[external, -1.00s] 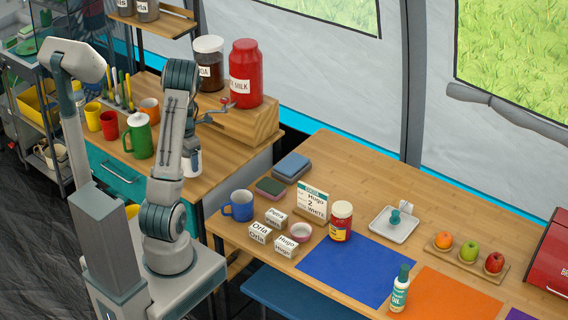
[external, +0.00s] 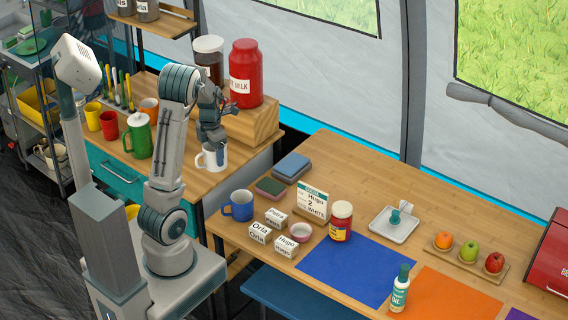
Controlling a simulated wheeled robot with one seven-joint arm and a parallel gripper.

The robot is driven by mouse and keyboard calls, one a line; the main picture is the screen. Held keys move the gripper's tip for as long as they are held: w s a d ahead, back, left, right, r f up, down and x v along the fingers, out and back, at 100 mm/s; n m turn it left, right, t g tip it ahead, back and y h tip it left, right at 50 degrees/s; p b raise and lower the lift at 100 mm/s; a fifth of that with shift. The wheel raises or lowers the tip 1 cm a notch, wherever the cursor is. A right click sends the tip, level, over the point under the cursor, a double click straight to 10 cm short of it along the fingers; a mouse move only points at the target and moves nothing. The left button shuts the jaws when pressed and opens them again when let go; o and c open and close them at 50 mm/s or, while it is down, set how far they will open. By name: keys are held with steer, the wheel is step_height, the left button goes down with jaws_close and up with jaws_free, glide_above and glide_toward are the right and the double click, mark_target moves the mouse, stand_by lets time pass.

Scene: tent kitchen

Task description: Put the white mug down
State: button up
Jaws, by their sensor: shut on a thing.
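The white mug (external: 208,158) is below my wrist, over the wooden counter at the left, in front of the raised wooden block. Its handle points left. My gripper (external: 213,144) points down and is shut on the mug at its upper part. The fingertips are small and partly hidden. I cannot tell whether the mug's base touches the counter.
The wooden block (external: 252,127) carries a red milk jar (external: 245,75) and a dark-filled jar (external: 208,62). A green pot (external: 139,137) and several coloured mugs stand left of my arm. A blue mug (external: 238,206) stands on the right-hand table.

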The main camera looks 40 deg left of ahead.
steer(key=w+d+f+m+b, duration=0.1)
steer(key=w+d+m+b, duration=0.15)
steer(key=d, duration=0.75)
steer(key=w+d+f+m+b, duration=0.1)
steer(key=w+d+f+m, duration=0.2)
steer(key=d, duration=0.6)
steer(key=w+d+m+b, duration=0.2)
steer(key=w+d, duration=0.2)
steer(key=d, duration=0.6)
steer(key=s+d+f+m+b, duration=0.1)
steer(key=s+d+m, duration=0.25)
steer(key=d, duration=0.65)
steer(key=s+d+f+m+b, duration=0.2)
steer(key=s+d, duration=0.3)
steer(key=d, duration=0.5)
steer(key=s+d+f+m+b, duration=0.15)
steer(key=s+d, duration=0.35)
steer(key=d, duration=0.5)
steer(key=shift+m, duration=0.25)
steer(key=shift+w+a+f+p, duration=0.1)
steer(key=shift+w+a+f, duration=0.55)
steer(key=shift+w+f, duration=1.15)
steer(key=shift+w+a+f+p, duration=0.1)
steer(key=shift+w+a+f, duration=0.55)
steer(key=shift+w+f, duration=1.1)
steer(key=shift+w+a+f+p, duration=0.1)
steer(key=shift+w+a+f, duration=0.55)
steer(key=shift+w+f, duration=1.15)
steer(key=shift+w+r, duration=0.2)
